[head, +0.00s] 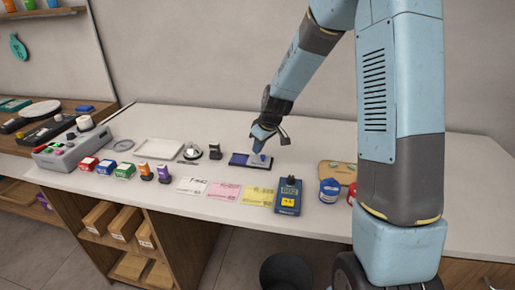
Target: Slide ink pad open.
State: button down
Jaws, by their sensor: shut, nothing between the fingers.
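The ink pad (238,159) lies on the white counter, a dark flat case with a blue-purple surface showing on its left part. A pale, translucent-looking cover piece (261,159) sits over its right part. My gripper (262,151) is shut with nothing between its fingers. It points down at the right part of the ink pad, at the cover piece. The fingertips are small here, and I cannot tell whether they touch the cover. The arm reaches in from the upper right and hides none of the pad's left part.
Left of the pad stand a black stamp (215,151), a white tray (158,149) and several coloured small boxes. In front lie a pink slip (224,191), a yellow slip (258,194) and a dark blue device (288,196). A blue jar (329,190) stands to the right.

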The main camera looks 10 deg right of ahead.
aim_at(259, 158)
jog(key=shift+w+a+r, duration=0.35)
jog(key=shift+w+a, duration=0.15)
jog(key=shift+w, duration=0.15)
jog(key=shift+w+a+r, duration=0.3)
jog(key=shift+w+a, duration=0.2)
jog(key=shift+w, duration=0.1)
jog(key=s+d+r+m+t+h, duration=0.15)
jog(key=s+d+r, duration=0.25)
jog(key=s+r, duration=0.55)
jog(key=s+d+r+m, duration=0.3)
jog(key=s+d+r, duration=0.1)
jog(key=s+r, duration=0.6)
jog(key=s+d+r+m, duration=0.2)
jog(key=s, duration=0.5)
jog(key=s+d+r+m+t+h, duration=0.1)
jog(key=s+d+r+m, duration=0.1)
jog(key=s, duration=0.6)
jog(key=shift+d, duration=0.85)
